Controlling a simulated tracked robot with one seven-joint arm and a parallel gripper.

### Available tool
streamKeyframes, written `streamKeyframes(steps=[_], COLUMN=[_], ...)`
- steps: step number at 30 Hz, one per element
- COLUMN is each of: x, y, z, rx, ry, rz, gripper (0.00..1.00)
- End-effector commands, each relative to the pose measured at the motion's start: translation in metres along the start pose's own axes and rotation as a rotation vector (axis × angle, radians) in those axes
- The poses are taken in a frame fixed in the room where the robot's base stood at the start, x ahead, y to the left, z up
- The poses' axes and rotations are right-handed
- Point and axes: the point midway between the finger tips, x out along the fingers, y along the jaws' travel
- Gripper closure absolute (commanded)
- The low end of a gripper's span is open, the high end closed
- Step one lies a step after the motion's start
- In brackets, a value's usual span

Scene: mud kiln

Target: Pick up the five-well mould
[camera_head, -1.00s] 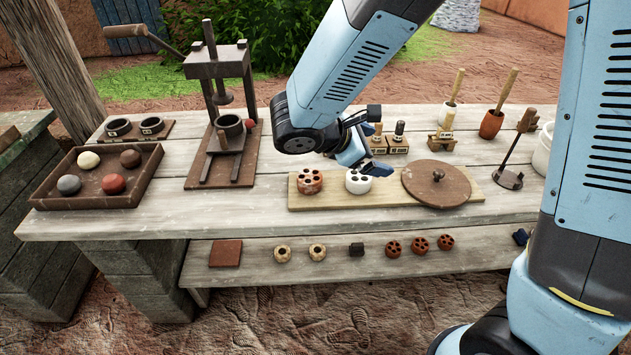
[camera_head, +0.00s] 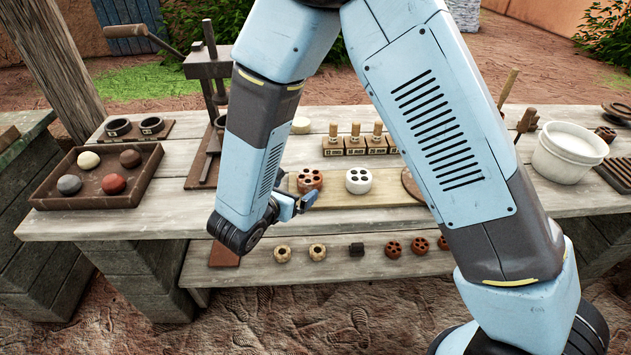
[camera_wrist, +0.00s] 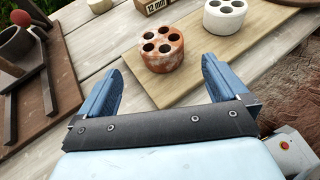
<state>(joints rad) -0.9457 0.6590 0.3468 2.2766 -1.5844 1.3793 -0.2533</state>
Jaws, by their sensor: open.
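A round terracotta mould (camera_head: 310,180) with several wells stands upright on a pale wooden board (camera_head: 334,199). It also shows in the wrist view (camera_wrist: 162,58), with more wells than the white mould beside it, so it looks like the five-well one. My gripper (camera_head: 298,203) is low at the front left of it. In the wrist view my gripper (camera_wrist: 160,75) is open and empty. Its two fingers are spread wider than the mould, which sits just beyond the gap between the fingertips. I see no contact.
The white mould (camera_head: 358,180) stands close to the right on the same board. Small labelled blocks with wooden-handled tools (camera_head: 356,145) stand behind. The lever press (camera_head: 207,150) is to the left. My arm hides part of the bench. A lower shelf (camera_head: 290,270) holds several small pieces.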

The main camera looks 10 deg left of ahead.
Motion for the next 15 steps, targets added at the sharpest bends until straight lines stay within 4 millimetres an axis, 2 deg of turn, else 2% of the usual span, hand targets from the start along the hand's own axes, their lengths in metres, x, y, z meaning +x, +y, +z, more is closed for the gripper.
streamKeyframes(steps=[1, 6, 15], x=[0.010, 0.034, 0.053], y=[-0.001, -0.001, -0.001], z=[0.000, 0.000, 0.001], rx=[0.001, 0.002, 0.002], ry=[0.001, 0.000, 0.001], rz=[-0.004, -0.004, -0.004], gripper=[0.00, 0.00, 0.00])
